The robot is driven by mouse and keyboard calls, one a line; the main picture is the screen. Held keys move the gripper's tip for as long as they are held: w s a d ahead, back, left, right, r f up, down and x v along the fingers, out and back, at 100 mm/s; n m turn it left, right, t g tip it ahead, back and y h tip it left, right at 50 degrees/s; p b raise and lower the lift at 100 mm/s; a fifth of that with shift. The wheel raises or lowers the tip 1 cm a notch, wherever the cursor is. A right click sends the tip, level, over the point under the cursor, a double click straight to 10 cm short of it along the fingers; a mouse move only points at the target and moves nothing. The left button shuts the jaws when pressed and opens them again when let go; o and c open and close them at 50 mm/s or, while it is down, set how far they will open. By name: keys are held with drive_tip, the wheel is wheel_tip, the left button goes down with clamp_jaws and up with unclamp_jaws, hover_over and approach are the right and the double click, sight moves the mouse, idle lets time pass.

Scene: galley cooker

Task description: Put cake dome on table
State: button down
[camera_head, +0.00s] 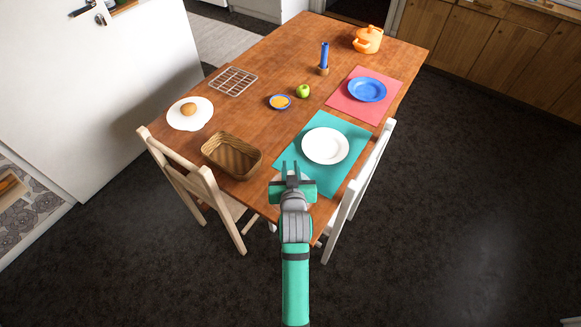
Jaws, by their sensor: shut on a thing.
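My gripper (290,168) is in front of the wooden table (262,105), over its near end in the picture. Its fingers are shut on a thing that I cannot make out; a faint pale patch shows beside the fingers. I cannot clearly identify a cake dome in this view. The teal placemat (346,133) and its white plate (325,146) lie just beyond the fingers. I cannot tell the height of the gripper above the table.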

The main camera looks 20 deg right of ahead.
drive_tip(key=shift+f, duration=0.35)
drive_tip(key=c, duration=1.6)
unclamp_jaws()
drive_tip(key=shift+s+r, duration=0.1)
drive_tip(key=shift+r, duration=0.4)
drive_tip(key=v, duration=1.2)
drive_tip(key=s+a+f+n+t+y, duration=0.1)
drive_tip(key=s+a+f, duration=0.25)
drive_tip(key=s, duration=0.25)
drive_tip(key=s+a+f+y, duration=0.1)
drive_tip(key=s+a+f, duration=0.2)
drive_tip(key=s+a, duration=0.25)
drive_tip(key=shift+s+a+r+n+t+y, duration=0.35)
drive_tip(key=shift+s+a, duration=0.5)
drive_tip(key=shift+s, duration=1.85)
drive_tip(key=shift+s+a+r+n+t+y, duration=0.1)
drive_tip(key=shift+s+a+r+n+y, duration=0.55)
drive_tip(key=shift+s, duration=2.05)
drive_tip(key=shift+s+a+r+n+t+h, duration=0.2)
drive_tip(key=shift+s+a, duration=0.9)
drive_tip(key=shift+s, duration=1.55)
